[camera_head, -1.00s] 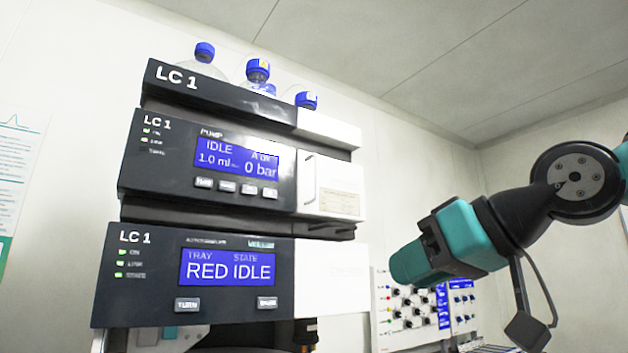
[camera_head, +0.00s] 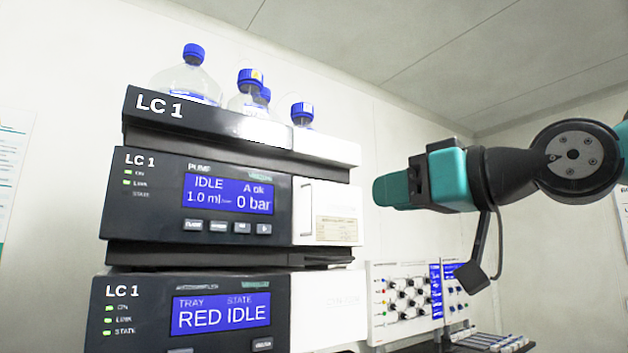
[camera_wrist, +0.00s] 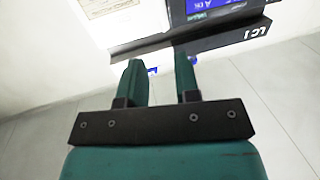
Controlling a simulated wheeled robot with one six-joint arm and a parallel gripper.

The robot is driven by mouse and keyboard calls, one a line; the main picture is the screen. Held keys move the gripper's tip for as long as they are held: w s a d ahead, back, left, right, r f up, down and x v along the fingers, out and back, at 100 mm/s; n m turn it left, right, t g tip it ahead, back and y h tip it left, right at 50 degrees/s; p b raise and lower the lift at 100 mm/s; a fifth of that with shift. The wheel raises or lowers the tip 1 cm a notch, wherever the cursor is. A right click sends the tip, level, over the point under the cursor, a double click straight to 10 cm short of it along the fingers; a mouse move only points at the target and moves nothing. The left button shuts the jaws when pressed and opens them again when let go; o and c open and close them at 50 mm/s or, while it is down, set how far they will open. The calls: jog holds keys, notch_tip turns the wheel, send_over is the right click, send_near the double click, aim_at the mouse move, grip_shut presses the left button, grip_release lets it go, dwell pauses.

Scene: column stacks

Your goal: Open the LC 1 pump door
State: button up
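The LC 1 pump module (camera_head: 150,195) is the dark-fronted unit with the IDLE display, in the middle of the stack. Its white door (camera_head: 335,205) is on the right half of the front and looks shut. It has a slim vertical handle (camera_head: 306,210) near its left edge and a small label. My gripper (camera_head: 378,191) is to the right of the door, apart from it, with its fingers pointing left. In the wrist view my gripper (camera_wrist: 160,58) is open and empty, with a clear gap between the teal fingers. Part of the white door (camera_wrist: 148,18) shows beyond them, its handle not visible.
Bottles with blue caps (camera_head: 188,75) stand on top of the stack. The autosampler (camera_head: 130,290) with the RED IDLE display is below the pump. A white panel with knobs (camera_head: 400,300) stands at the lower right. Free space lies between my gripper and the door.

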aim_at(313, 226)
jog(key=p+x, duration=0.7)
jog(key=x, duration=0.6)
jog(key=shift+w+a, duration=0.3)
jog(key=shift+w+a+f, duration=0.2)
jog(key=shift+w+a, duration=0.15)
jog(key=shift+w, duration=0.05)
grip_shut()
